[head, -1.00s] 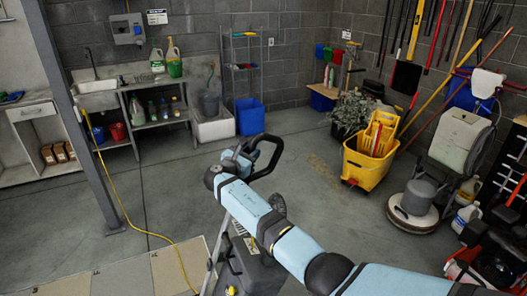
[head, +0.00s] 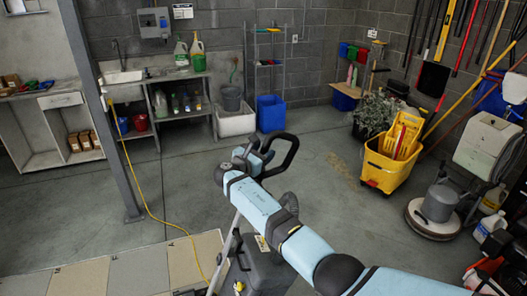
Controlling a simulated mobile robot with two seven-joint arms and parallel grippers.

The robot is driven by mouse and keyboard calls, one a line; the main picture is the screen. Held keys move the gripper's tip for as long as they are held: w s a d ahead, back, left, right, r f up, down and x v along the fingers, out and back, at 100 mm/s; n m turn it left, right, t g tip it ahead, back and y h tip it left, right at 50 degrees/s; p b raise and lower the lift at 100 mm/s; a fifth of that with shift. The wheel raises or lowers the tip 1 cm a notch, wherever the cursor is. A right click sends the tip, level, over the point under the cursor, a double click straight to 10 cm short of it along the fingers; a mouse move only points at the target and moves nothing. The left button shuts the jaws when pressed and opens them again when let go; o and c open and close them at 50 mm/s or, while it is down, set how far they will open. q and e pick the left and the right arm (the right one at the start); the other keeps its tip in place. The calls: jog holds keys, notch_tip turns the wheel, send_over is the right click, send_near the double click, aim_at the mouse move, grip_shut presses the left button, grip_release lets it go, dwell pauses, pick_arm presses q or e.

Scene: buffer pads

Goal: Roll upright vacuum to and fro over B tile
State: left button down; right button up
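The upright vacuum shows by its black loop handle (head: 282,153) in the middle of the head view. A grey pole (head: 226,257) slants down below it beside a dark grey body (head: 264,272), which the bottom edge cuts off. My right gripper (head: 252,160) is at the base of the loop and looks closed on the handle; its fingertips are largely hidden. Pale floor tiles (head: 140,272) lie at the bottom left, left of the pole. No letter is legible on them, so I cannot tell which is B. My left gripper is out of view.
A grey post (head: 104,120) stands at the left, and a yellow cord (head: 149,205) runs across the floor onto the tiles. A yellow mop bucket (head: 386,168) and a floor polisher (head: 436,208) stand at the right. The middle floor is clear.

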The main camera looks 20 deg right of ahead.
jog(key=shift+d+r, duration=0.1)
jog(key=shift+d, duration=0.05)
jog(key=b+v, duration=0.2)
jog(key=v, duration=1.2)
jog(key=shift+w, duration=0.1)
